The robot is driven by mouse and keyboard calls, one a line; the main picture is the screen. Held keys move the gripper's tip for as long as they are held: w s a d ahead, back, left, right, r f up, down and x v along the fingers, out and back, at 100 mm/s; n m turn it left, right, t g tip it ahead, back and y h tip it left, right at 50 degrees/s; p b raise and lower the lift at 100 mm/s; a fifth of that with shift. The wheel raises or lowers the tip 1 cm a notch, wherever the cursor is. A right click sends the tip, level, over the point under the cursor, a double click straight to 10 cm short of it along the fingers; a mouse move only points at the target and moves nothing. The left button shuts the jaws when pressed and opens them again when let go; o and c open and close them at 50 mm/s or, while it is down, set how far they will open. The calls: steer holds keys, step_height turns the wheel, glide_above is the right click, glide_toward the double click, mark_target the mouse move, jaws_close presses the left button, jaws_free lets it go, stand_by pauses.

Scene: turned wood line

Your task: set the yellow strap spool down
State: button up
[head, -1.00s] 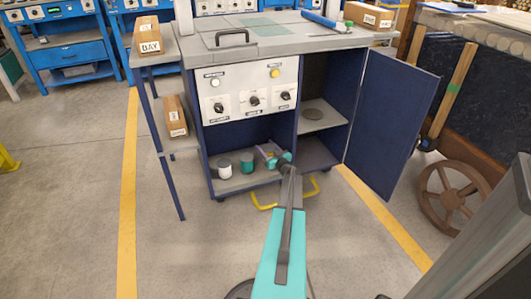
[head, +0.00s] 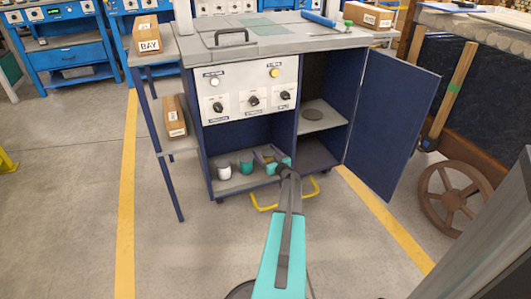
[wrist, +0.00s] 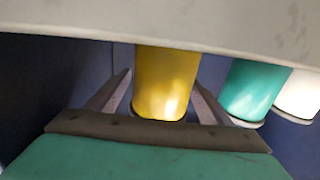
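The yellow strap spool (wrist: 167,88) stands between the two fingers of my gripper (wrist: 164,76) in the wrist view. The fingertips lie against its sides, one on each side. A pale grey surface (wrist: 170,22) crosses the top of that view and hides one end of the spool, so I cannot tell whether it bears on the shelf. In the head view my gripper (head: 266,156) is at the right part of the cabinet's lower shelf (head: 241,182), and the yellow spool is mostly hidden by it.
A teal spool (head: 246,164) and a white spool (head: 224,170) stand in a row left of my gripper; the teal one (wrist: 250,90) is nearest in the wrist view. The blue cabinet door (head: 392,122) is open at right. A yellow handle (head: 263,207) sticks out low in front.

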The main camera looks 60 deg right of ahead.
mark_target(272, 158)
steer(key=shift+s+a+r, duration=0.1)
steer(key=shift+s+r, duration=0.05)
steer(key=shift+s+a, duration=0.1)
steer(key=shift+s, duration=0.15)
steer(key=p+v, duration=0.3)
steer(key=v, duration=0.6)
steer(key=shift+s+a, duration=0.2)
steer(key=shift+s, duration=0.05)
steer(key=shift+p+v, duration=0.35)
steer(key=shift+v, duration=0.4)
steer(key=shift+s+d, duration=0.1)
